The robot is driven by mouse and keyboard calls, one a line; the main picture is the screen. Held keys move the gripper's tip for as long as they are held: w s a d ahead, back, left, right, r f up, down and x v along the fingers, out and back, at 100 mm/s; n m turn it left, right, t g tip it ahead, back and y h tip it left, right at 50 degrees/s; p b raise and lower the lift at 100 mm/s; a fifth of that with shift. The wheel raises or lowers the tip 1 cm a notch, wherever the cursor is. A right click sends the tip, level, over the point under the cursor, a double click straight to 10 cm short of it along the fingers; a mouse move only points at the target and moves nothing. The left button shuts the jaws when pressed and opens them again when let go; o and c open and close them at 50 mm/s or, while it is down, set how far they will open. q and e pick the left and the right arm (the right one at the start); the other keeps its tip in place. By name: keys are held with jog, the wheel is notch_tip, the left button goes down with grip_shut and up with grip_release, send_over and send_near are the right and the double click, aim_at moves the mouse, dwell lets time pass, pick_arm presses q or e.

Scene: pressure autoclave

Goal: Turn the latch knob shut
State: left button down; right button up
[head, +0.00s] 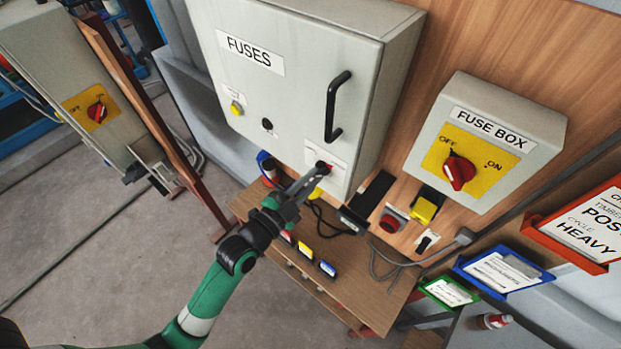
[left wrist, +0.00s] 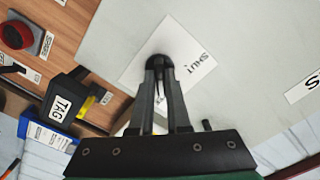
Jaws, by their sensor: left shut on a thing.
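The latch knob (head: 325,167) is on the lower right of the grey FUSES cabinet door (head: 290,95). In the left wrist view the knob (left wrist: 160,60) is dark and sits on a white label (left wrist: 192,45) that reads SHUT. My left gripper (head: 316,175) reaches up to the door from below. In the left wrist view its two fingers (left wrist: 163,75) are shut on the knob. The fingers cover much of the knob, so its exact angle is hard to tell. My right gripper is in neither view.
A black door handle (head: 336,107) stands out above the knob. A fuse box (head: 490,140) with a red switch (head: 459,170) is to the right. Below are a wooden shelf (head: 370,275), a red button (head: 390,223) and cables. Open floor (head: 110,240) lies at left.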

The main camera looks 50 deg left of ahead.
pick_arm(q)
jog(key=shift+n, duration=0.4)
jog(key=n+p, duration=0.1)
jog(key=n, duration=0.2)
jog(key=shift+n, duration=0.4)
jog(key=n+p, duration=0.1)
jog(key=n, duration=0.3)
jog(key=shift+r+n, duration=0.1)
jog(key=shift+n, duration=0.2)
jog(key=n+p, duration=0.2)
jog(key=n, duration=0.2)
jog(key=n+p, duration=0.1)
jog(key=n, duration=0.3)
jog(key=shift+n, duration=0.3)
jog(key=shift+d+n+p, duration=0.1)
jog(key=shift+n+p, duration=0.2)
jog(key=c, duration=0.9)
grip_release()
